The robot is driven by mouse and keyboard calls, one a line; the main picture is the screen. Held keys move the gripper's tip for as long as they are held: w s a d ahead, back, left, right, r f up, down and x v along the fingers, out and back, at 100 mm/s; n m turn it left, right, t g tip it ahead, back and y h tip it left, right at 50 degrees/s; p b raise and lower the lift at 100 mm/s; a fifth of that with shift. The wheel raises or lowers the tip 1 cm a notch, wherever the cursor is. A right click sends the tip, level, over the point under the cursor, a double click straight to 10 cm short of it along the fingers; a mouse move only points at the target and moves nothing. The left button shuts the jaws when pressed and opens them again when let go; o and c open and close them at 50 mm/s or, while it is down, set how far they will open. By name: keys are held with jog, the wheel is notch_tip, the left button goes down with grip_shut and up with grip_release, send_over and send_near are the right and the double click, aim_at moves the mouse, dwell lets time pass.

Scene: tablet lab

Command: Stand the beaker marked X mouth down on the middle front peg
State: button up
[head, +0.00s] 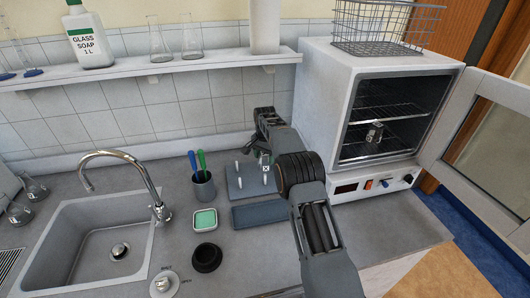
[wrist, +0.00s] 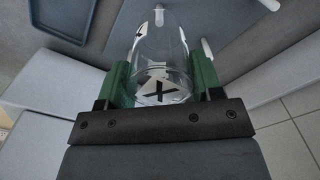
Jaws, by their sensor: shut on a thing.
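The beaker marked X (wrist: 160,50) is clear glass with a black X on a white patch. My gripper (wrist: 162,82) is shut on it, a green-lined finger on each side. In the head view the X patch of the beaker (head: 265,168) shows over the grey peg board (head: 247,190), beside my wrist. The board carries short white pegs; one peg (head: 241,182) stands bare at the left front. A peg (wrist: 207,48) shows just right of the beaker in the wrist view. I cannot tell which peg is under the beaker, or whether they touch.
A cup with blue and green brushes (head: 203,188) stands left of the board. The sink (head: 90,235) is left; an open oven (head: 375,110) is right.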

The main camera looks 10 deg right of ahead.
aim_at(265, 171)
jog(key=shift+f+b, duration=1.65)
jog(key=shift+f, duration=2.1)
jog(key=shift+f, duration=0.4)
jog(key=o, duration=1.1)
